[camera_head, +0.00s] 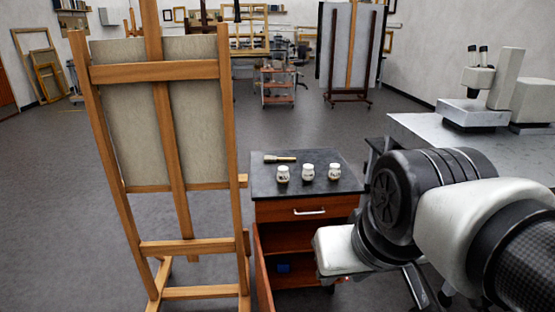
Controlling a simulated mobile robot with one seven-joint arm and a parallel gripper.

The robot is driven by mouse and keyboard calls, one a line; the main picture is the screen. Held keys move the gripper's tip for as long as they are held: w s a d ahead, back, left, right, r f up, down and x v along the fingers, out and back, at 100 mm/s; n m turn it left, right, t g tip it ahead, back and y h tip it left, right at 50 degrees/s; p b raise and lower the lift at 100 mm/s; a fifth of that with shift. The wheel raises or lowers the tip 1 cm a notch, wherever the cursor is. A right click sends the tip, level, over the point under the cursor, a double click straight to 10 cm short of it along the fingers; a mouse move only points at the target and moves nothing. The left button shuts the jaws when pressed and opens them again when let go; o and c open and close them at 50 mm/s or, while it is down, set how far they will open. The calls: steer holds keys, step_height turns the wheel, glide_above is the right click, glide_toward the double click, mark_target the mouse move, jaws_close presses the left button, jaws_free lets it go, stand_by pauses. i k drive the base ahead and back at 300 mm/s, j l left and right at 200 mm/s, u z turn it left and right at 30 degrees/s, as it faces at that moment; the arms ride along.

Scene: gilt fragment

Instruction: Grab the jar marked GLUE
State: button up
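Three small pale jars stand in a row on the dark top of a small wooden cabinet (265,188): a left jar (282,174), a middle jar (307,172) and a right jar (334,172). Any writing on them is too small to read, so I cannot tell which is marked GLUE. My arm reaches in from the right. The white end part of my gripper (340,250) appears in front of the cabinet's right side, below the level of its top. Its fingers are not clear, and I see nothing held. No jar is touched by my arm.
A tool with a pale handle (280,158) lies behind the jars. A large wooden easel (228,120) with a canvas stands close to the cabinet's left. A metal table (420,128) with a microscope (485,95) is at right. The cabinet's lower compartment is open, with a blue item (283,267) inside.

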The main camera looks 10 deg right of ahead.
mark_target(334, 172)
steer(key=l, duration=0.6)
steer(key=i+l, duration=0.1)
steer(key=l, duration=0.45)
steer(key=i+l, duration=0.2)
steer(key=l, duration=0.15)
steer(key=i+l, duration=0.15)
steer(key=l, duration=0.25)
steer(key=i+l, duration=0.2)
steer(key=l, duration=0.15)
steer(key=i+j, duration=0.15)
steer(key=i, duration=0.5)
steer(key=i+j, duration=0.2)
steer(key=i, duration=0.4)
steer(key=i+j, duration=0.45)
